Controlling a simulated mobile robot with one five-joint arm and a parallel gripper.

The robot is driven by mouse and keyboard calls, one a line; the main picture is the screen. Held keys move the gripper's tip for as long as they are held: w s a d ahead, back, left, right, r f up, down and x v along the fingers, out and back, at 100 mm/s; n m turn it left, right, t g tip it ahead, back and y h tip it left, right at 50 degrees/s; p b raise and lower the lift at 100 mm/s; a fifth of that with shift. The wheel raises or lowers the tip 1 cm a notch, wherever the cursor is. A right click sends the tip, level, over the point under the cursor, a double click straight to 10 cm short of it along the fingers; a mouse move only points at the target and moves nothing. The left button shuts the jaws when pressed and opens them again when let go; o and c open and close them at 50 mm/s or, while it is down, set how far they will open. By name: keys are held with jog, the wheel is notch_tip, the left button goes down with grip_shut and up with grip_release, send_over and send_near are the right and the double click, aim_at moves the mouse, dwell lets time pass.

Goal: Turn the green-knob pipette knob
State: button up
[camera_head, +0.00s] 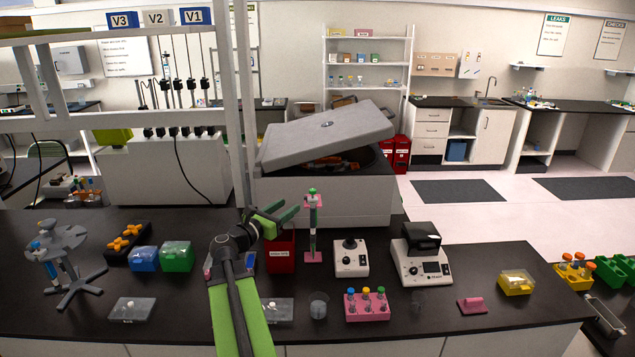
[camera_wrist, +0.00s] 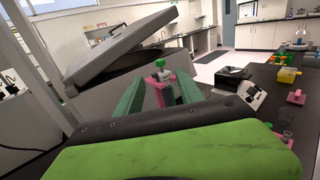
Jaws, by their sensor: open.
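The green-knob pipette (camera_head: 313,222) stands upright on a pink stand (camera_head: 313,257) on the black bench, with its green knob (camera_head: 312,191) at the top. In the wrist view the green knob (camera_wrist: 160,63) shows just beyond and between my fingers, above the pink holder (camera_wrist: 160,80). My gripper (camera_head: 285,213) is open and empty, to the left of the pipette's upper part in the head view. In the wrist view my open gripper (camera_wrist: 158,97) has its two green fingers on either side of the pink holder. I cannot tell whether they touch it.
A red container (camera_head: 280,252) stands below my gripper. A white device with a black knob (camera_head: 350,258) and a white and black instrument (camera_head: 422,262) stand to the right. A large open-lidded centrifuge (camera_head: 325,200) is behind. A pink tube rack (camera_head: 367,306) is in front.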

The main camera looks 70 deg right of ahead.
aim_at(313, 192)
jog(key=x, duration=1.7)
jog(key=shift+d+f, duration=0.15)
jog(key=shift+f, duration=0.05)
jog(key=shift+c, duration=0.4)
